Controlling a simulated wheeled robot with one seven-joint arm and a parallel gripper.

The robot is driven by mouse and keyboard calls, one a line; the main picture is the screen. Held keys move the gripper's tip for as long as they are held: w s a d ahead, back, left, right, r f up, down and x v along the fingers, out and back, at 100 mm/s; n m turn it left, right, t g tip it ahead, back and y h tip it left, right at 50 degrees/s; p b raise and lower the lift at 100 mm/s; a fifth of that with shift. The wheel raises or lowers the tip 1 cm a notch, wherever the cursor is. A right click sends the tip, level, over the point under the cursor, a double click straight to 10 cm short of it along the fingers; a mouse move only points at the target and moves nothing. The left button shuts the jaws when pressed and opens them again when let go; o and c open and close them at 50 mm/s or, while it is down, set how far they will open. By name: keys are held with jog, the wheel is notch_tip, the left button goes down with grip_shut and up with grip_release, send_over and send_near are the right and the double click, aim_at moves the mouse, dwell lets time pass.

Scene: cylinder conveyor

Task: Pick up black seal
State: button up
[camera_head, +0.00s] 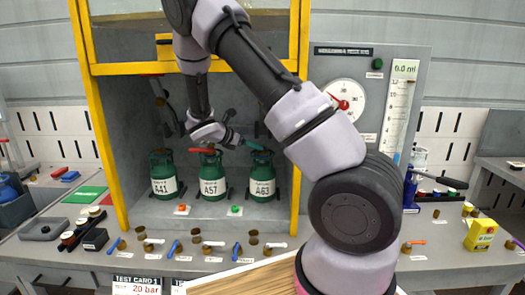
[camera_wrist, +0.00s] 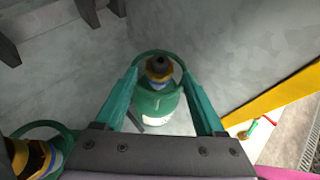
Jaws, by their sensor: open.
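I cannot pick out the black seal with certainty. Small dark round pieces lie on the front bench, among them a black and red one (camera_head: 67,238), too small to identify. My gripper (camera_wrist: 160,74) is open and empty. In the wrist view its two teal fingers stand on either side of the collar of a green cylinder (camera_wrist: 158,106), with a brass valve and dark top (camera_wrist: 159,66) between them. In the head view my gripper (camera_head: 258,144) is inside the cabinet, above the right green cylinder (camera_head: 262,182); I cannot tell whether it touches.
The yellow cabinet frame (camera_head: 107,150) borders the opening. Two more green cylinders, left (camera_head: 163,187) and middle (camera_head: 212,188), stand beside the right one. Small fittings and blue-handled tools (camera_head: 174,248) crowd the bench. A black box (camera_head: 95,239) sits front left. A gauge panel (camera_head: 376,80) stands right.

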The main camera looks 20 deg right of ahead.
aim_at(259, 153)
jog(key=x, duration=0.4)
jog(key=shift+w+d, duration=0.1)
jog(key=shift+d, duration=0.1)
grip_shut()
